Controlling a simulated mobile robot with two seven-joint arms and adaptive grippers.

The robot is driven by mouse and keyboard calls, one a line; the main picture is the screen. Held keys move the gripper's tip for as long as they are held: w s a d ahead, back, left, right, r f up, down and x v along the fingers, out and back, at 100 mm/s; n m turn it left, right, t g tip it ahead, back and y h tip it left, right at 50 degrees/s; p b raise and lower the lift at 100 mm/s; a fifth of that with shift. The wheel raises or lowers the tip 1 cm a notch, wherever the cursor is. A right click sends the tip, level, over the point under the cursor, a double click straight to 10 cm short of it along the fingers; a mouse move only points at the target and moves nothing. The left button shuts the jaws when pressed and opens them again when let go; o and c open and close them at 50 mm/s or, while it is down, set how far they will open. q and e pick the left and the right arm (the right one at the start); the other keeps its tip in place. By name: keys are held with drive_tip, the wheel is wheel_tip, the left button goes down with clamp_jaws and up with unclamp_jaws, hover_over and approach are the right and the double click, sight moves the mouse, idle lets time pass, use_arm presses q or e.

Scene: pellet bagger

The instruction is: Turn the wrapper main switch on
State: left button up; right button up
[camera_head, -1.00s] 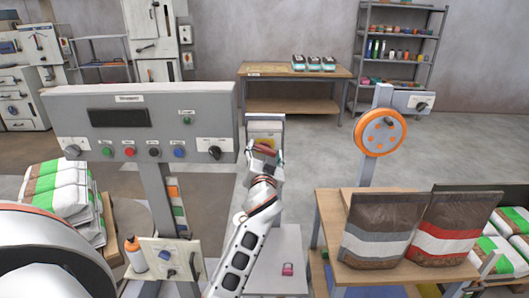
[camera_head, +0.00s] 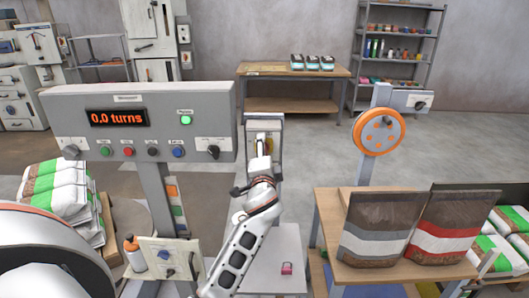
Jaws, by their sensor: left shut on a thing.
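The wrapper main switch is on a grey box (camera_head: 276,122) on a post right of the control panel, with a yellow plate behind its handle. My left gripper (camera_head: 263,148) is in front of this box, shut on the switch handle, which it mostly hides. The grip now looks upright. The wrapper control panel (camera_head: 75,113) has its display (camera_head: 117,118) lit with "0.0 turns" in orange. A green lamp (camera_head: 186,120) at its upper right is lit. My right gripper is not in view.
An orange wheel (camera_head: 379,133) stands on a post to the right. Brown bags (camera_head: 385,225) sit on a wooden table below it. Open floor lies behind the switch.

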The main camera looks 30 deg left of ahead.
use_arm(q)
drive_tip(key=shift+f+m, duration=0.1)
drive_tip(key=shift+m, duration=1.5)
drive_tip(key=o, duration=1.1)
drive_tip(key=v, duration=1.2)
